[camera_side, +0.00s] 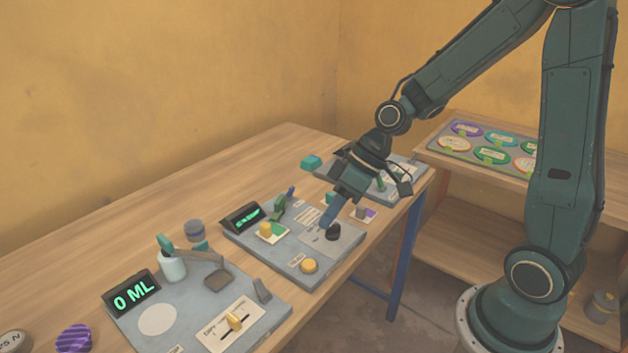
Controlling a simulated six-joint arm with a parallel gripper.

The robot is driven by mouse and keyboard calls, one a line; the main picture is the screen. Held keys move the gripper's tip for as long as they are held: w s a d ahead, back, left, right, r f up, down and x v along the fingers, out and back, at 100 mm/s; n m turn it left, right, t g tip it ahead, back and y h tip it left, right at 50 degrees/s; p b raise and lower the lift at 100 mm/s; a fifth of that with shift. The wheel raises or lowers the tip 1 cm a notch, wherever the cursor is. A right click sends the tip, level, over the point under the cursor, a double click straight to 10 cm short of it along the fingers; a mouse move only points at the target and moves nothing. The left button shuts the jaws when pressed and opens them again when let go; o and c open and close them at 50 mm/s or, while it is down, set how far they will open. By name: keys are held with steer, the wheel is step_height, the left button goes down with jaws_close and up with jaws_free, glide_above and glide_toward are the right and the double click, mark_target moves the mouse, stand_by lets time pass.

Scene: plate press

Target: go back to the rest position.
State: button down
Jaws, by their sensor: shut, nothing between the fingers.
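My gripper (328,221) points down at a slant over the middle grey panel (268,258). Its fingers are shut with nothing between them. The fingertips are just above or beside a small black knob (333,232) on a light plate; I cannot tell whether they touch it. The middle panel also carries a small green-lit display (241,217), a yellow knob (266,229) on a white card and a round yellow button (309,265).
The near panel (190,308) has a display (132,298) reading "0 ML", a white cup (172,267) and a yellow slider (235,322). A purple ribbed knob (74,338) stands at lower left. A shelf at right holds a tray (448,157) of coloured oval plates. The table's left back is clear.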

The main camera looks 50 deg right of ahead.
steer(key=s+d+r+m+t+h, duration=0.1)
steer(key=s+d+r+m+h, duration=0.1)
steer(key=s+r, duration=0.4)
steer(key=s+d+r+m+t+h, duration=0.1)
steer(key=s+d+r+m+h, duration=0.1)
steer(key=s+r, duration=0.4)
steer(key=s+d+h, duration=0.1)
steer(key=s, duration=0.3)
steer(key=shift+r+m+h, duration=0.2)
steer(key=shift+m+h, duration=0.1)
steer(key=shift+h, duration=0.1)
